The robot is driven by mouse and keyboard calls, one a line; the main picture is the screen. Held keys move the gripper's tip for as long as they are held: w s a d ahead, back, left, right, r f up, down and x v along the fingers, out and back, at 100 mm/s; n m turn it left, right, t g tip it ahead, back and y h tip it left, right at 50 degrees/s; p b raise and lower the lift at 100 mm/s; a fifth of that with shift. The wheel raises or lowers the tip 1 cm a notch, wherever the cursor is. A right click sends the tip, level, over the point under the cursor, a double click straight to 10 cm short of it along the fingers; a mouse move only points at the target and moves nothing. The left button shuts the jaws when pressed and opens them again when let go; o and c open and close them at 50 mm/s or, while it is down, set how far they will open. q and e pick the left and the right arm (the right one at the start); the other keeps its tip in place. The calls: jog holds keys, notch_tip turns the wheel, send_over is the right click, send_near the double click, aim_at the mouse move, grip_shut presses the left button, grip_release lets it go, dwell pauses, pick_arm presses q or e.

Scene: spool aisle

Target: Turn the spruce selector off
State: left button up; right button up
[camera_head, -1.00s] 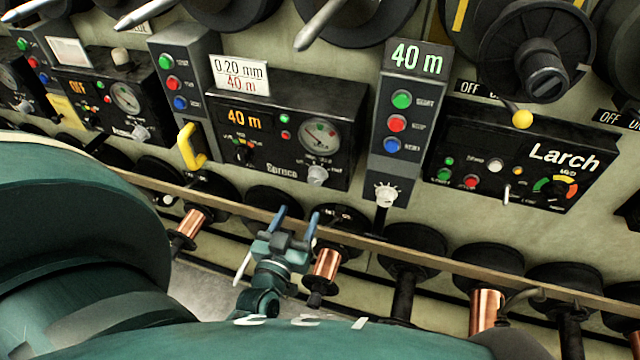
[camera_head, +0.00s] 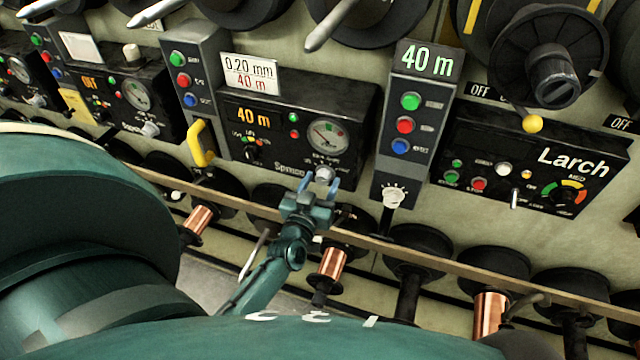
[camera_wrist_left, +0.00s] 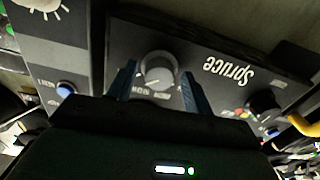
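The Spruce panel (camera_head: 355,110) is a black box in the middle of the head view, with a lit "40 m" display and a gauge. Its silver selector knob (camera_head: 324,174) sits at the lower right of its face. My left gripper (camera_head: 320,182) is open, its blue fingers at the knob. In the left wrist view the panel (camera_wrist_left: 222,92) appears upside down. There the knob (camera_wrist_left: 157,70) lies between the two spread fingers (camera_wrist_left: 158,78), with gaps on both sides. Its small lettering is too blurred to read. My right gripper is not in view.
A yellow handle (camera_head: 201,143) sticks out left of the Spruce panel. A grey button column (camera_head: 386,185) stands to its right, then the Larch panel (camera_head: 490,135). A long rail (camera_head: 440,262) and copper spools (camera_head: 333,264) run below. Large reels overhang above.

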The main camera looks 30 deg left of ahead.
pick_arm(q)
jog(key=c, duration=0.8)
jog(key=shift+c, duration=0.2)
